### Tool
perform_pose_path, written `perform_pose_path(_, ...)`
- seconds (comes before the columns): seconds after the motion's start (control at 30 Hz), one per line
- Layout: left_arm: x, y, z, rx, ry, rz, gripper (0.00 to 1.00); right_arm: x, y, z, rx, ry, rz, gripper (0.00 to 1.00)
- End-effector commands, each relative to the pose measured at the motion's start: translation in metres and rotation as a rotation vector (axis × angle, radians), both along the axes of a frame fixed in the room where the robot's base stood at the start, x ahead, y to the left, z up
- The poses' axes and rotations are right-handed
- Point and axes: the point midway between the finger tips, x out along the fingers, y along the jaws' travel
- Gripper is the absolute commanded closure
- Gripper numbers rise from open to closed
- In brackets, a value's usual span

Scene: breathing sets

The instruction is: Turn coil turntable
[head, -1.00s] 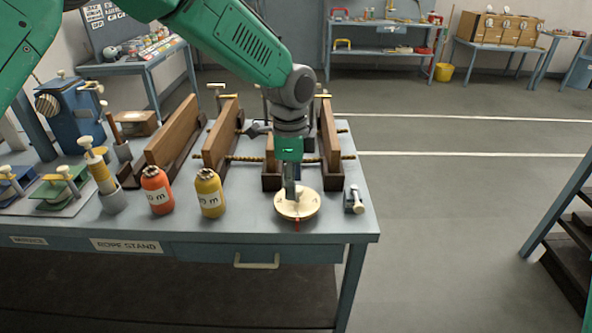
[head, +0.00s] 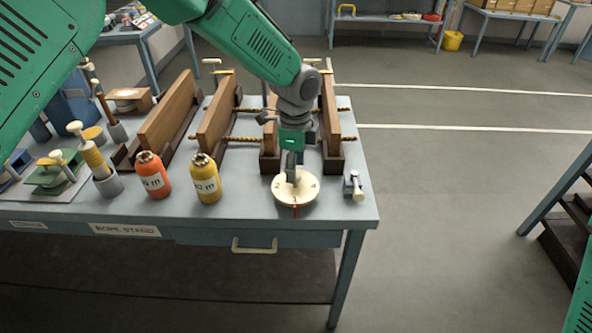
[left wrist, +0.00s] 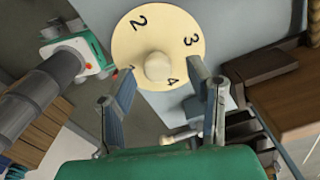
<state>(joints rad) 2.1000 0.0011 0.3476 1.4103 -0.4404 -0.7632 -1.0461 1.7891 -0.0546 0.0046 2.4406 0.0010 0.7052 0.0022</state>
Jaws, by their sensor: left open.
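The coil turntable (head: 308,190) is a round cream disc near the front right of the blue-grey bench. In the left wrist view the turntable (left wrist: 180,28) shows dark numbers 2, 3 and 4, part of another mark, and a round cream knob (left wrist: 158,66) at its middle. My left gripper (head: 291,178) points down over the disc. In the left wrist view its two fingers (left wrist: 160,82) are spread apart, one on each side just below the knob. I cannot tell whether they touch the disc. A red mark (head: 295,211) shows at the disc's front edge. My right gripper is not in view.
Orange (head: 152,175) and yellow (head: 206,179) bottles stand left of the disc. Wooden uprights (head: 216,130) with rope stand behind. A small clamp-like tool (head: 354,186) lies to the right, near the bench edge.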

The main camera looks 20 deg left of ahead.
Motion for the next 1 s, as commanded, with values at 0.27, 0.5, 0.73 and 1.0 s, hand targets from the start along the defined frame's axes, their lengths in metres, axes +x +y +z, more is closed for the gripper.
perform_pose_path(0.27, 0.0, -0.001, -0.019, 0.0, 0.0, 0.0, 0.54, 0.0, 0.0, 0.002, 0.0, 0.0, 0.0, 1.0)
perform_pose_path(0.5, 0.0, -0.001, -0.019, 0.001, 0.0, 0.0, 0.58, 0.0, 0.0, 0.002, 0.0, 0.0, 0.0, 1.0)
perform_pose_path(0.73, 0.001, -0.001, -0.018, 0.0, -0.001, 0.001, 1.0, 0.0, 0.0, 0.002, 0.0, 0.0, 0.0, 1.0)
perform_pose_path(1.0, 0.001, 0.0, -0.018, 0.002, -0.003, 0.036, 1.0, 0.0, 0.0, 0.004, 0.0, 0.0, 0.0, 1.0)
